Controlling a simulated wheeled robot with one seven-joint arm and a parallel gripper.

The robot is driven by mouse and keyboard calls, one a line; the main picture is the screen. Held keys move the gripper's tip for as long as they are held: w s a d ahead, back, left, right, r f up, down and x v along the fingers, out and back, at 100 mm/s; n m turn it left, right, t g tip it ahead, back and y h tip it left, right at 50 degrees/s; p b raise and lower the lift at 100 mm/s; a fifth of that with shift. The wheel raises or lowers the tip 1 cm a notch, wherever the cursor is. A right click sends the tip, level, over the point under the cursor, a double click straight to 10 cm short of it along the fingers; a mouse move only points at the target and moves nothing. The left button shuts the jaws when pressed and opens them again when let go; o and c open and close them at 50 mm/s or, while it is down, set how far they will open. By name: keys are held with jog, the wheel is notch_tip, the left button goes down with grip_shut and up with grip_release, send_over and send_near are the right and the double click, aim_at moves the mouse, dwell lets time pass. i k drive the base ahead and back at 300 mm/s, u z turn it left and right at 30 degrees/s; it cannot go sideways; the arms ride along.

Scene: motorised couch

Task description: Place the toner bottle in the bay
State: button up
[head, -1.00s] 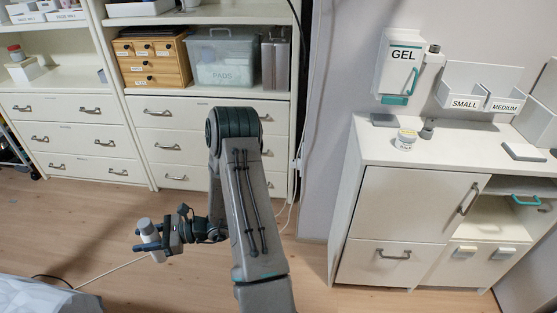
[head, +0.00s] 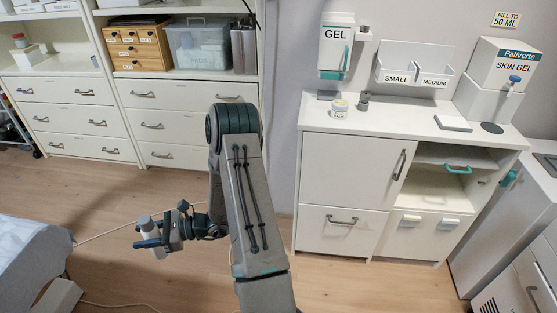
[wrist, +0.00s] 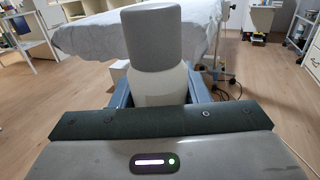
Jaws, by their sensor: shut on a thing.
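The toner bottle (wrist: 160,86) has a white body and a grey cap, and it stands upright in front of my wrist camera. In the head view the bottle (head: 147,226) shows at the lower left, off the floor. My gripper (head: 150,243) is shut on it, with a blue-grey finger on each side of the body; the fingers also show in the wrist view (wrist: 160,95). The bottle's lower end is hidden by my gripper in the wrist view. No place marked as a bay can be made out.
A white cabinet (head: 345,180) with an open shelf stands at the right. On its top are a small jar (head: 339,108) and a Paliverte skin gel box (head: 502,62). A GEL dispenser (head: 336,46) hangs above. A sheeted couch (head: 28,248) is at the left.

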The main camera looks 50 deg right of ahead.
aim_at(427, 189)
jog(key=k, duration=1.45)
jog(key=z, duration=2)
jog(key=i, duration=0.95)
